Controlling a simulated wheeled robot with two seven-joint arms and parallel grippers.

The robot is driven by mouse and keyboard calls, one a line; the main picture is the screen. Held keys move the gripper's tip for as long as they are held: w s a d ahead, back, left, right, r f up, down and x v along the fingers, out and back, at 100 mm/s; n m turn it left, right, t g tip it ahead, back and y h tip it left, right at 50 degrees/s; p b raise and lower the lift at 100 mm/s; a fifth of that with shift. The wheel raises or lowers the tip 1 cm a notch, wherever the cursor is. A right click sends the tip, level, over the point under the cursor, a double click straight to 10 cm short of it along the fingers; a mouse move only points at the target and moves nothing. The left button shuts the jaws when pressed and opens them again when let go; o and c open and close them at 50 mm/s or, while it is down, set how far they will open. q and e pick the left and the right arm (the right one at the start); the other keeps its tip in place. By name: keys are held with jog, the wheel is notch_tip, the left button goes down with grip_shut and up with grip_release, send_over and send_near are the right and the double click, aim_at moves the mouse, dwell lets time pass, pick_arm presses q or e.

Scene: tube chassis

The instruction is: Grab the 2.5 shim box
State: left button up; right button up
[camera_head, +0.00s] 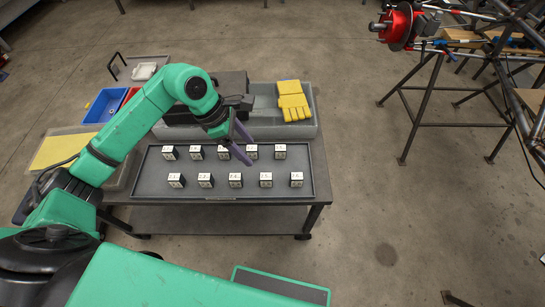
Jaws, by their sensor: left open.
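Small black shim boxes with white number labels stand in two rows on a dark grey tray (145,185). The labels are small and hard to read. The front-row box second from the right (265,180) seems to read 2.5. My left gripper (248,150) is above the tray, over the middle of the back row, with its purple fingers apart and nothing between them. It is up and to the left of that box and partly covers a back-row box. My right gripper is not in view.
The tray lies on a table (225,217). Behind it is a grey bin (265,128) with yellow gloves (293,100). Blue (103,105) and red bins stand at the back left. A tubular metal frame (420,110) stands on the right; the floor between is clear.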

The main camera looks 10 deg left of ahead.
pick_arm(q)
jog(key=f, duration=0.1)
send_over(266, 176)
jog(key=s+a, duration=0.1)
jog(key=a, duration=0.2)
notch_tip(266, 176, down, 5)
jog(key=p+x, duration=0.1)
jog(key=x, duration=0.6)
jog(key=shift+w+d, duration=0.1)
jog(key=shift+w, duration=0.05)
jog(key=shift+d+f, duration=0.1)
jog(key=shift+f, duration=0.1)
jog(key=shift+w, duration=0.1)
jog(key=shift+c, duration=0.3)
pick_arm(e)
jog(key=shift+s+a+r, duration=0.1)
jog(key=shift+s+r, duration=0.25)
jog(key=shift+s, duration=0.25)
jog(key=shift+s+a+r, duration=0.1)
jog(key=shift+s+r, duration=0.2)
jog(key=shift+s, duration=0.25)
pick_arm(q)
jog(key=c, duration=1)
grip_shut()
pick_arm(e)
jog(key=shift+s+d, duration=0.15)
pick_arm(q)
jog(key=shift+r, duration=0.15)
